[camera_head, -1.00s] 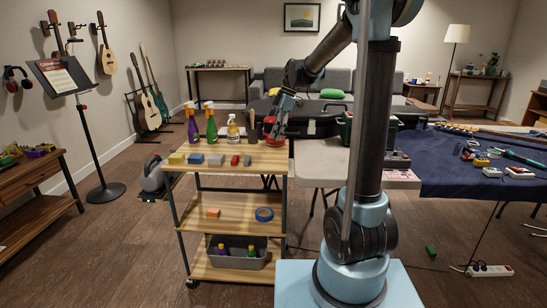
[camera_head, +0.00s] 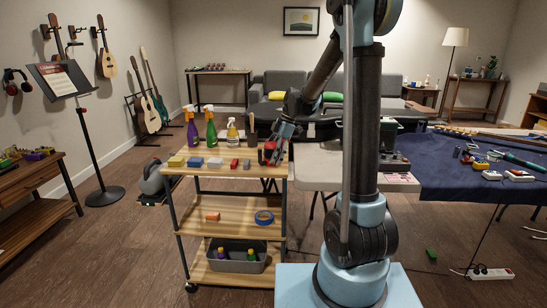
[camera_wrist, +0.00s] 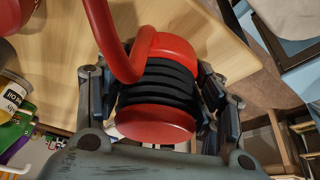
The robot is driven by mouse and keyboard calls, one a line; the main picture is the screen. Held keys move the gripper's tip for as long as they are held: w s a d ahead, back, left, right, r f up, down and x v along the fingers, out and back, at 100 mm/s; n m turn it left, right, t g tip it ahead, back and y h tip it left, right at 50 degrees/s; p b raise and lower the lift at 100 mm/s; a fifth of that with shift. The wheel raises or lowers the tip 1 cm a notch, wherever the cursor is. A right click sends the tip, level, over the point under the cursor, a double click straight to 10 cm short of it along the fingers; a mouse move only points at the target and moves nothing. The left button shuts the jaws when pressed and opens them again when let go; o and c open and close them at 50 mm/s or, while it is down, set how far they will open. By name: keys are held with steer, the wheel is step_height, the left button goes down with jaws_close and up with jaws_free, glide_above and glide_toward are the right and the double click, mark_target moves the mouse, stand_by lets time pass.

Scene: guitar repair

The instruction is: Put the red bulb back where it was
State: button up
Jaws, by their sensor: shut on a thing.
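A red thing with a black ribbed middle, which I take to be the red bulb (camera_wrist: 150,118), is between my gripper's fingers in the wrist view. A curved red tube rises from its far end. In the head view the bulb (camera_head: 268,153) is at the right end of the wooden cart's top shelf (camera_head: 215,171). My gripper (camera_head: 280,143) reaches down to it from behind and right, its fingers (camera_wrist: 158,95) shut on the bulb's sides. I cannot tell whether the bulb touches the shelf.
Spray bottles (camera_head: 211,129) stand along the shelf's back, with a dark container (camera_head: 250,134) beside them. Another red surface (camera_wrist: 12,14) shows at the wrist view's corner. A blue-covered table (camera_head: 460,178) stands at right.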

steer(key=o, duration=1.3)
steer(key=shift+o, duration=0.2)
steer(key=v, duration=1.2)
steer(key=s+d+m+t+h, duration=0.1)
steer(key=s+d+m, duration=0.5)
steer(key=s, duration=0.5)
steer(key=s+d+f+m+t+h, duration=0.1)
steer(key=s+d+f+m, duration=0.2)
steer(key=s+f+m, duration=0.2)
steer(key=s+d+f+m+t+h, duration=0.1)
steer(key=s+d+f+m, duration=0.3)
steer(key=s, duration=0.6)
steer(key=s+d+f+m+h, duration=0.1)
steer(key=s+d+f+m, duration=0.3)
steer(key=s+f+m, duration=0.1)
steer(key=s+m, duration=0.1)
steer(key=s, duration=0.1)
steer(key=shift+s+d+f+m+t, duration=0.2)
steer(key=shift+s+f+m+t, duration=0.1)
steer(key=shift+m+t, duration=0.1)
steer(key=shift+w, duration=0.1)
